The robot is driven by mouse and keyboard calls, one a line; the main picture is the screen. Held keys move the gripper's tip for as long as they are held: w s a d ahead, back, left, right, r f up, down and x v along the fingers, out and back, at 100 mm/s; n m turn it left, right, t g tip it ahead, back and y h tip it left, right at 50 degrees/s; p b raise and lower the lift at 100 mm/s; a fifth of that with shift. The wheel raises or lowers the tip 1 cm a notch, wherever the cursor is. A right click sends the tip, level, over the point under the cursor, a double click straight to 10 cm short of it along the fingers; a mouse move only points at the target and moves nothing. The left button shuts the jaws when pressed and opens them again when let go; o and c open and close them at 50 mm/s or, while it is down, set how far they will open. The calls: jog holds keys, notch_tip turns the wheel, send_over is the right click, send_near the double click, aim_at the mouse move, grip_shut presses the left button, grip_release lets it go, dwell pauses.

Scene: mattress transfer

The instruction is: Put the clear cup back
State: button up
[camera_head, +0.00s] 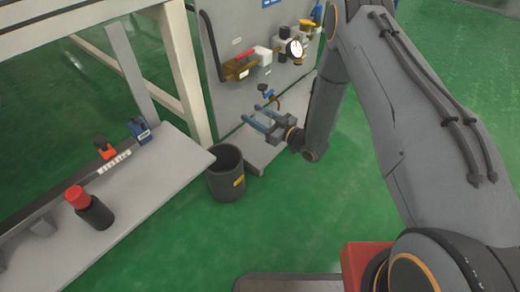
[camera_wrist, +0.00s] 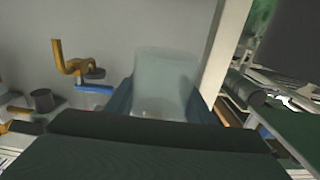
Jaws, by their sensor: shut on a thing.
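My gripper (camera_head: 258,120) is in front of the grey panel, above the low grey ledge at its foot. Its two blue fingers show in the head view, but the cup cannot be made out there. In the wrist view the clear cup (camera_wrist: 163,75) is a pale, see-through shape between the fingers of my gripper (camera_wrist: 162,102). The fingers are shut on its sides. The cup's lower part is partly hidden by the dark gripper body.
The grey panel (camera_head: 230,55) carries a pressure gauge (camera_head: 294,48) and valves. A brass-coloured pipe (camera_wrist: 70,58) and blue handle (camera_wrist: 94,89) are left of the cup. A black bin (camera_head: 226,180) stands on the green floor. A red-capped bottle (camera_head: 95,211) stands on the left bench (camera_head: 155,180).

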jog(key=shift+w+a+f, duration=0.15)
jog(key=shift+a+f, duration=0.1)
jog(key=shift+a, duration=0.2)
notch_tip(320, 180, down, 10)
jog(key=b, duration=0.5)
jog(key=shift+r+b, duration=0.15)
jog(key=shift+b, duration=0.25)
jog(key=o, duration=1.1)
jog(key=shift+o, duration=0.2)
jog(key=shift+d, duration=0.1)
jog(key=p+v, duration=0.5)
jog(key=v, duration=0.6)
jog(key=shift+s+d, duration=0.25)
jog(key=shift+s, duration=0.1)
